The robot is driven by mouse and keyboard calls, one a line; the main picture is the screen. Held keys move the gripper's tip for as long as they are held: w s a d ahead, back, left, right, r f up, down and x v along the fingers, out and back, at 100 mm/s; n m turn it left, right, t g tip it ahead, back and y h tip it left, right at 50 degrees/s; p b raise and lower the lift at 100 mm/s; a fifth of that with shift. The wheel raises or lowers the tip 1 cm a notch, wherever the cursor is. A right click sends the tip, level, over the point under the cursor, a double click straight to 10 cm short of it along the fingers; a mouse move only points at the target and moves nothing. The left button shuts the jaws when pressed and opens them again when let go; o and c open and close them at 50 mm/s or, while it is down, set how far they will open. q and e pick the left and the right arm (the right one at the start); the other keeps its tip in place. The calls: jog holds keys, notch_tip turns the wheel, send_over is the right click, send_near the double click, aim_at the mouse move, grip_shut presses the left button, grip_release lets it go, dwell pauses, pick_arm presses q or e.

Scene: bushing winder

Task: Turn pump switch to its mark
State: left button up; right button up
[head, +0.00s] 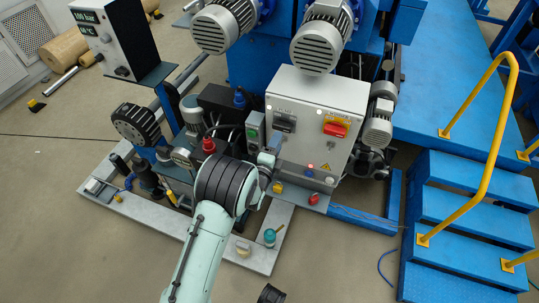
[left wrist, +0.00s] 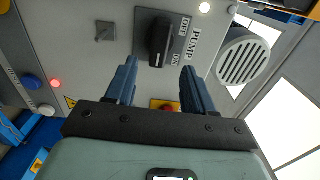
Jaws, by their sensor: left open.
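The pump switch (left wrist: 160,42) is a black knob on a dark plate, on the face of a grey control box (head: 290,90). The plate reads PUMP, with more lettering beside the knob that includes ON. In the left wrist view the knob's grip bar stands roughly upright in the picture. My left gripper (left wrist: 158,65) is open, its two blue-grey fingers apart on either side of the knob's near end. In the head view the left gripper (head: 271,157) is at the box's lower left, below the switch (head: 285,122). My right gripper is out of view.
A red-and-yellow switch (head: 336,128) sits right of the pump switch. A blue button (left wrist: 32,82) and a lit red lamp (left wrist: 56,84) are on the same face. Motors (head: 323,45) stand above the box. Blue steps with a yellow rail (head: 487,150) are at the right.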

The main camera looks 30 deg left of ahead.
pick_arm(q)
jog(key=v, duration=0.6)
jog(key=shift+s+p, duration=0.2)
jog(key=shift+p, duration=0.2)
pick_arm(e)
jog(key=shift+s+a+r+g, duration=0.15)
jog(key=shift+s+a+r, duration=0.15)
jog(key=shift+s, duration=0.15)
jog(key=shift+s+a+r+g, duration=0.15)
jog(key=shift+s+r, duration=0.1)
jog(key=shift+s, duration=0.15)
pick_arm(q)
jog(key=shift+d+f, duration=0.1)
